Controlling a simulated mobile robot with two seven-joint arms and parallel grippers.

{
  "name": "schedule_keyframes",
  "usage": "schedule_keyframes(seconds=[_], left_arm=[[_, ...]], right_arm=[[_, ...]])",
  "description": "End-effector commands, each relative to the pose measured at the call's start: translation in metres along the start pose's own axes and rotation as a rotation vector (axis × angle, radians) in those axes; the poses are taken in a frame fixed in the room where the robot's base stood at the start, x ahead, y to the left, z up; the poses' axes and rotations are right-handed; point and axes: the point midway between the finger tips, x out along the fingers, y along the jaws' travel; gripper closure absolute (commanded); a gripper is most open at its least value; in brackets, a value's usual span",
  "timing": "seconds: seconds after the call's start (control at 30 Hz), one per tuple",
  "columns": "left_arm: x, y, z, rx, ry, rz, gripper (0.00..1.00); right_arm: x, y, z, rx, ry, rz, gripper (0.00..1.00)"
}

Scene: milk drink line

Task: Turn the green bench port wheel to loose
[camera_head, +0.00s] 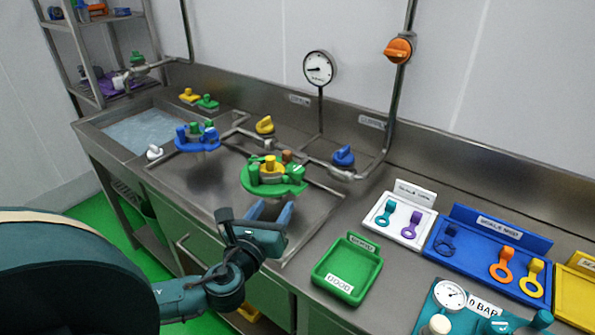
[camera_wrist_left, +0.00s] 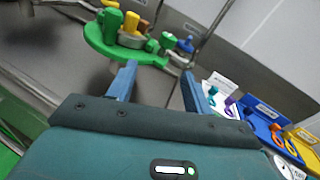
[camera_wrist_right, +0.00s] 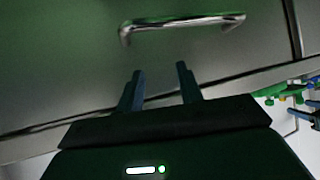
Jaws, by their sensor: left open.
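The green bench port wheel (camera_head: 259,184) stands over the steel bench in the middle of the head view, with a yellow knob, a brown knob and green parts on it. It also shows at the top of the left wrist view (camera_wrist_left: 100,38). My left gripper (camera_head: 272,207) is open and empty, its two blue fingers pointing at the near side of the wheel. A small gap seems to lie between the fingertips and the wheel; contact is hard to tell. My right gripper (camera_wrist_right: 160,75) is open and empty, facing a cabinet front with a metal handle (camera_wrist_right: 182,22).
A blue port wheel (camera_head: 190,145) stands left of the green one. Steel pipes, a yellow valve (camera_head: 265,125) and a blue valve (camera_head: 343,156) lie behind. A green tray (camera_head: 372,270), a white tag board (camera_head: 427,200) and a blue tray (camera_head: 470,262) stand to the right.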

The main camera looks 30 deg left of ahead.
Motion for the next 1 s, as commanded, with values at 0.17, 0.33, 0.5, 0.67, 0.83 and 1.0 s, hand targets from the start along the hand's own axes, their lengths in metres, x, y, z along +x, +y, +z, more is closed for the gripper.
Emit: schedule_keyframes(seconds=[0.17, 0.33, 0.5, 0.67, 0.83, 1.0], left_arm=[[0.011, -0.005, 0.009, 0.196, -0.05, -0.064, 0.49], [0.032, -0.007, 0.012, 0.199, -0.053, -0.064, 0.49], [0.069, -0.009, 0.014, 0.196, -0.052, -0.061, 0.49], [0.101, -0.011, 0.014, 0.194, -0.05, -0.061, 0.49], [0.125, -0.013, 0.014, 0.194, -0.049, -0.062, 0.49], [0.136, -0.014, 0.014, 0.194, -0.047, -0.064, 0.49]], right_arm=[[0.0, 0.0, -0.001, 0.0, 0.0, 0.0, 0.64], [-0.002, 0.001, -0.001, 0.001, -0.005, 0.002, 0.64], [-0.003, 0.004, 0.0, 0.002, -0.015, 0.01, 0.64], [-0.004, 0.006, -0.001, 0.005, -0.018, 0.018, 0.64], [-0.003, 0.007, -0.002, 0.006, -0.019, 0.02, 0.64], [-0.003, 0.007, -0.001, 0.007, -0.021, 0.02, 0.64]])
